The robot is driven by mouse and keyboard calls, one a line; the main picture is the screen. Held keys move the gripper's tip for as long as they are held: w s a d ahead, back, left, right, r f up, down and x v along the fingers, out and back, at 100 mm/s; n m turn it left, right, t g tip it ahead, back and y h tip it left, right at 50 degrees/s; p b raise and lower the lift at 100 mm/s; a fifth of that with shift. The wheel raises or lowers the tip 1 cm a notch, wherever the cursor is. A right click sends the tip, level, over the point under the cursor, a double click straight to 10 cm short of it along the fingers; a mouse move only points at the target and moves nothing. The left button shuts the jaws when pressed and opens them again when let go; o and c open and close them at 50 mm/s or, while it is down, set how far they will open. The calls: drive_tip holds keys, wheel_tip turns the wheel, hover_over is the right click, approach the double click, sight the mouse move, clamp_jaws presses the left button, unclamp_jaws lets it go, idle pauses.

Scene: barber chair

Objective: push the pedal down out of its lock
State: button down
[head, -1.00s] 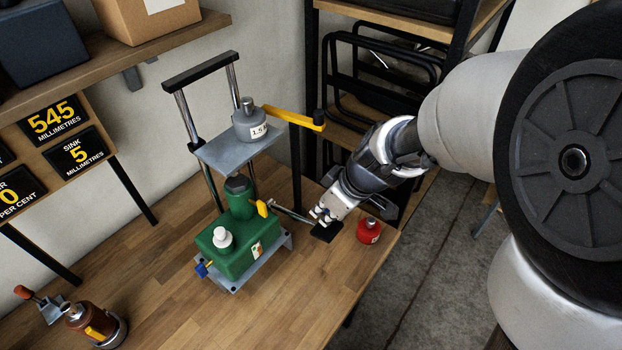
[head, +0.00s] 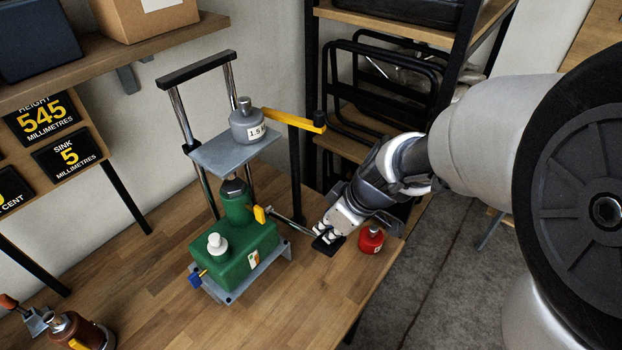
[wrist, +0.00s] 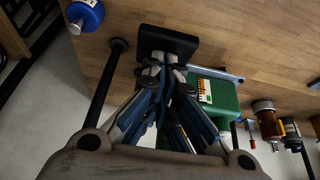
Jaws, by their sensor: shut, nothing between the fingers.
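The green pump unit (head: 233,262) stands on the wooden bench with a weight-loaded platform (head: 228,152) above it. A metal lever runs right from it to the black pedal (head: 328,244). My gripper (head: 326,234) is shut, with its fingertips at the top of the pedal. In the wrist view the black pedal (wrist: 167,42) lies directly beyond the fingertips of my gripper (wrist: 164,62), which look to be touching it or very close. The fingers hide part of the pedal and lever. I cannot tell the state of the pedal's lock.
A yellow arm (head: 292,121) juts right above the platform. Black shelving (head: 380,90) stands behind. A brown unit (head: 78,332) is at lower left.

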drive_tip(key=shift+d+f+b, duration=0.1)
drive_tip(key=shift+f+b, duration=0.45)
drive_tip(key=shift+w+a+r+p, duration=0.15)
drive_tip(key=shift+r+p, duration=0.65)
drive_tip(key=shift+r, duration=0.4)
drive_tip(key=shift+a+r+p, duration=0.15)
drive_tip(key=shift+r+p, duration=0.65)
drive_tip(key=shift+r, duration=0.35)
drive_tip(key=shift+w+a+r+p, duration=0.15)
drive_tip(key=shift+r+p, duration=0.65)
drive_tip(key=shift+r, duration=0.4)
drive_tip(key=s+d+r+m+h+b, duration=0.1)
drive_tip(key=s+d+r+m+h, duration=0.1)
drive_tip(key=s+d+m, duration=0.3)
drive_tip(key=s+d+r+m+t+h+b, duration=0.1)
drive_tip(key=s+d+r+m, duration=0.3)
drive_tip(key=s, duration=0.9)
drive_tip(key=shift+s+d+m+t+h+b, duration=0.4)
drive_tip(key=shift+d+m, duration=0.3)
drive_tip(key=shift+d, duration=0.4)
